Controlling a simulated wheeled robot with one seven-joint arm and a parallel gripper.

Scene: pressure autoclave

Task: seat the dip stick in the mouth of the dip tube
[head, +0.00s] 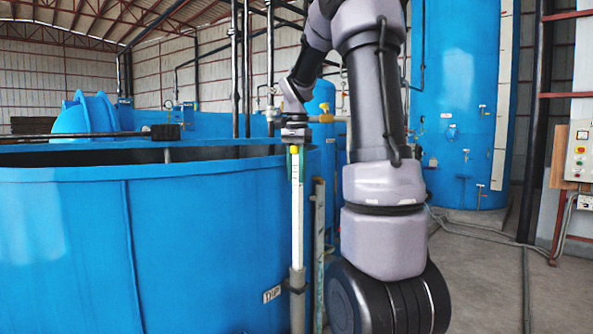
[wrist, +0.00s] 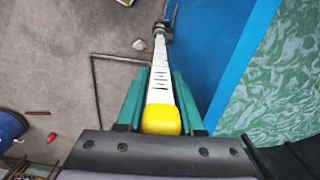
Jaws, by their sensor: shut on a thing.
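The dip stick (head: 297,215) is a long white scale with a yellow top, hanging upright beside the blue tank. My gripper (head: 296,163) is shut on its upper end, with a green finger on each side. The wrist view looks down the stick (wrist: 160,85), past its yellow cap (wrist: 161,121), between the fingers of my gripper (wrist: 158,90). The dip tube (head: 298,300) is a grey upright pipe directly below. The stick's lower end meets the tube's top in the head view; I cannot tell whether it is inside the mouth. A dark clamp (wrist: 161,29) shows at the far end.
The open blue tank (head: 70,240) stands left of the tube, with a small label (head: 272,294) near it. Greenish liquid (wrist: 285,90) shows in the wrist view. Another pipe (head: 319,240) stands just right of the tube. Concrete floor (head: 490,290) is open at right.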

